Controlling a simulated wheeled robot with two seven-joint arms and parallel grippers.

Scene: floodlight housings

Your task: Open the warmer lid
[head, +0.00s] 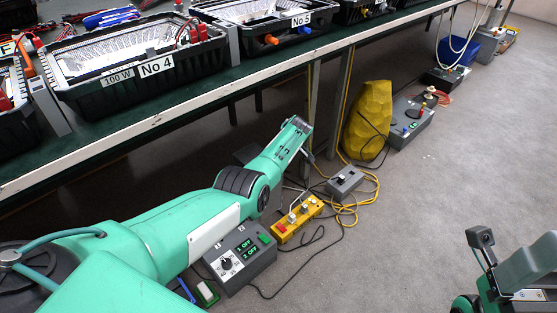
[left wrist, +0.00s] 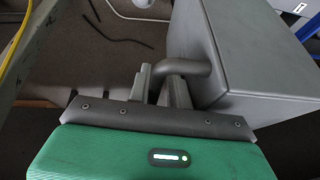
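In the left wrist view a plain grey box (left wrist: 250,65) fills the upper right, with a rounded grey handle (left wrist: 203,72) curving out of its near side. My left gripper (left wrist: 163,83) has its fingers close together at the handle's outer end, with the handle between the tips. The box looks tilted in this view; whether it is the warmer's lid or body I cannot tell. In the head view my left arm reaches under the bench, and the gripper (head: 306,156) and most of what it touches are hidden. My right gripper (head: 490,296) is cut off at the lower right, fingers unclear.
The green-topped bench (head: 215,82) carries floodlight housings (head: 140,66) above my left arm. On the floor stand a grey control box (head: 240,258), a yellow switch box (head: 298,220), a small grey box (head: 345,181) and a yellow sack (head: 372,115), with loose cables.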

